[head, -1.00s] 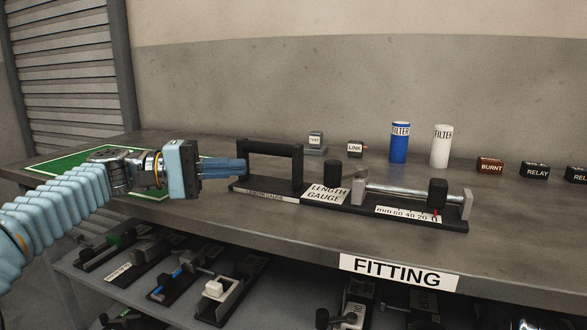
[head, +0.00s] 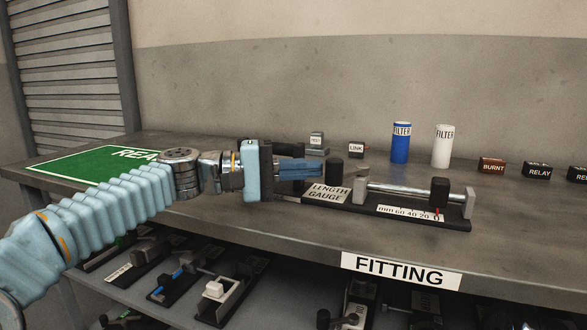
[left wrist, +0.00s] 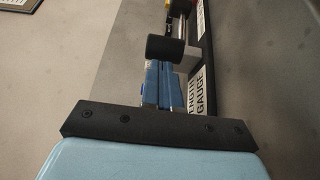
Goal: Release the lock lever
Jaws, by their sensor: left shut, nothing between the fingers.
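The length gauge (head: 418,214) is a black base on the bench with a metal rod, grey end blocks, a black slider (head: 439,190) and a scale with a red pointer. I cannot tell for sure whether this knob belongs to the lock lever. My left gripper (head: 320,170) is shut and empty, its blue fingertips pointing right, close to the knob. In the left wrist view the fingers (left wrist: 163,85) end beside the knob; contact is unclear.
Behind the gauge are a small grey block (head: 316,141), a link box (head: 356,149), a blue filter (head: 400,142) and a white filter (head: 442,146). Relay boxes (head: 537,170) stand at right. A green mat (head: 80,165) lies at left. My arm mostly hides the black frame.

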